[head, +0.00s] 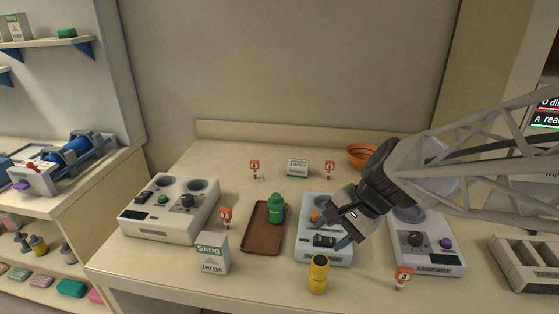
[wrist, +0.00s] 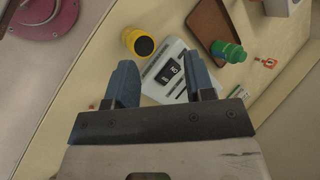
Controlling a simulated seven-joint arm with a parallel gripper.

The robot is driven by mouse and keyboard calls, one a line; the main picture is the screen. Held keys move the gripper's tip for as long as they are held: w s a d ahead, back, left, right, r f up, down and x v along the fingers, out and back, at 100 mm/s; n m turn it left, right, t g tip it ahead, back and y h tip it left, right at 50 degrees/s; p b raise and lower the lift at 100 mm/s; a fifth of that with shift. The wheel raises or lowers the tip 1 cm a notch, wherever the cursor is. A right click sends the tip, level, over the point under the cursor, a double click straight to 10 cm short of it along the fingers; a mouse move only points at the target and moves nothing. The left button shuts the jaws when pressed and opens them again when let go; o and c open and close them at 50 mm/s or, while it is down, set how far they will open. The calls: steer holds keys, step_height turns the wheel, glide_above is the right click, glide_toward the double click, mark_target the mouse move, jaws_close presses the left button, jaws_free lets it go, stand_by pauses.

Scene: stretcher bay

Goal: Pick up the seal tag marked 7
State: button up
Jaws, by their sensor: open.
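Several red-and-white seal tags stand on the counter. In the head view one tag (head: 403,278) is at the front right, one (head: 225,216) is left of the brown tray, and two (head: 255,167) (head: 330,168) are at the back beside a small white box. Their numbers are too small to read, so I cannot tell which is marked 7. My gripper (head: 332,234) is open and empty above the pale blue device (head: 312,256), apart from every tag. In the wrist view my gripper (wrist: 162,84) shows both fingers spread, with one tag (wrist: 268,62) at the right.
A yellow bottle (head: 318,278) stands in front of the blue device. A green bottle (head: 276,212) is on the brown tray (head: 258,241). A sling box (head: 213,254) and two white devices (head: 145,222) (head: 450,262) flank them. An orange bowl (head: 359,155) is behind my arm.

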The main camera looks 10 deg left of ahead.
steer(key=w+a+f+m+y, duration=0.4)
steer(key=w+a+m, duration=0.2)
steer(key=w+a, duration=0.5)
steer(key=m+y, duration=0.3)
steer(key=m, duration=0.3)
glide_toward(227, 209)
steer(key=a, duration=0.1)
steer(key=a+f, duration=0.1)
steer(key=shift+s+a+f+t, duration=0.15)
steer(key=shift+a+t, duration=0.1)
steer(key=shift+t, duration=0.05)
steer(key=shift+a, duration=0.1)
steer(key=shift+x, duration=1.2)
steer(key=shift+x, duration=2.6)
steer(key=shift+c, duration=0.5)
